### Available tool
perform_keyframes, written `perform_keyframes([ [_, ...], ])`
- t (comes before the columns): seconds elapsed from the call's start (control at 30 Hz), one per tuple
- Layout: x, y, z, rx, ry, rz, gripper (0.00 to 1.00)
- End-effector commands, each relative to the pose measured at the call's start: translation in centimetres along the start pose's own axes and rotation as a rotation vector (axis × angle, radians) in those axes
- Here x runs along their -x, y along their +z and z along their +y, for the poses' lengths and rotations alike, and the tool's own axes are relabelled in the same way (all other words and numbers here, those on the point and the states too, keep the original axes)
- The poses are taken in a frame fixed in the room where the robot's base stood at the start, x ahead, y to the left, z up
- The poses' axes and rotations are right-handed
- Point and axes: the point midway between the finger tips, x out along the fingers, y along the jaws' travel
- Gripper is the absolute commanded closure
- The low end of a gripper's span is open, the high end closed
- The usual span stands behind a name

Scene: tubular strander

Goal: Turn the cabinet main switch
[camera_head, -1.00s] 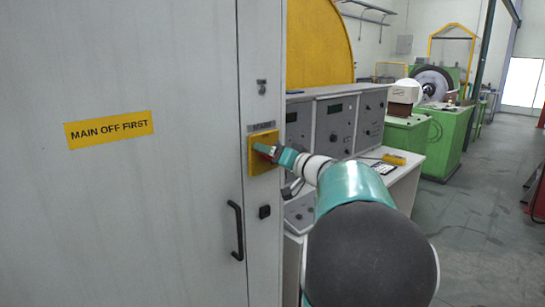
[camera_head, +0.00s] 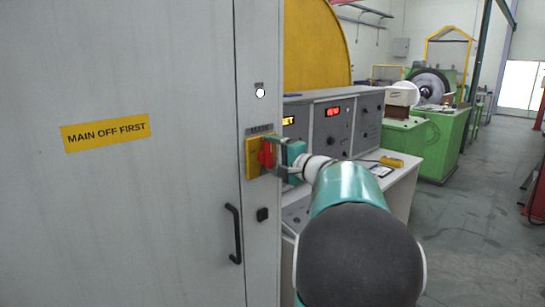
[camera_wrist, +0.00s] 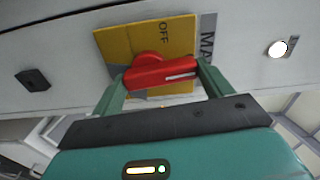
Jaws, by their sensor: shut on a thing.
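The cabinet main switch is a red rotary handle (camera_head: 267,154) on a yellow plate (camera_head: 252,160), on the narrow right-hand strip of the grey cabinet. In the wrist view the red handle (camera_wrist: 160,76) lies across the picture in front of the yellow plate (camera_wrist: 118,42), which reads OFF. My gripper (camera_wrist: 162,84) is shut on the handle, with a green finger at each end of it. In the head view my gripper (camera_head: 277,155) reaches the switch from the right. A round lamp (camera_head: 260,93) above the switch is lit white; it also shows in the wrist view (camera_wrist: 277,48).
The cabinet door has a black handle (camera_head: 234,234) and a yellow sign (camera_head: 106,133) reading MAIN OFF FIRST. A small black latch (camera_head: 262,214) sits below the switch. A control desk (camera_head: 333,126) with lit displays stands to the right. Open floor (camera_head: 455,240) lies further right.

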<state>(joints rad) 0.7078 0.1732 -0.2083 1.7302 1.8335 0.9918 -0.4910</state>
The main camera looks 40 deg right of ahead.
Motion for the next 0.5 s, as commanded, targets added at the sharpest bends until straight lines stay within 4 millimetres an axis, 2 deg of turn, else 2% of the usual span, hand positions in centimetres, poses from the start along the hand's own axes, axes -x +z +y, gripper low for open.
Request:
perform_keyframes([
  [0.2,0.14,-0.27,-0.02,-0.080,0.000,0.004,0.45],
  [0.5,0.15,-0.33,0.01,-0.112,0.000,0.004,0.45],
])
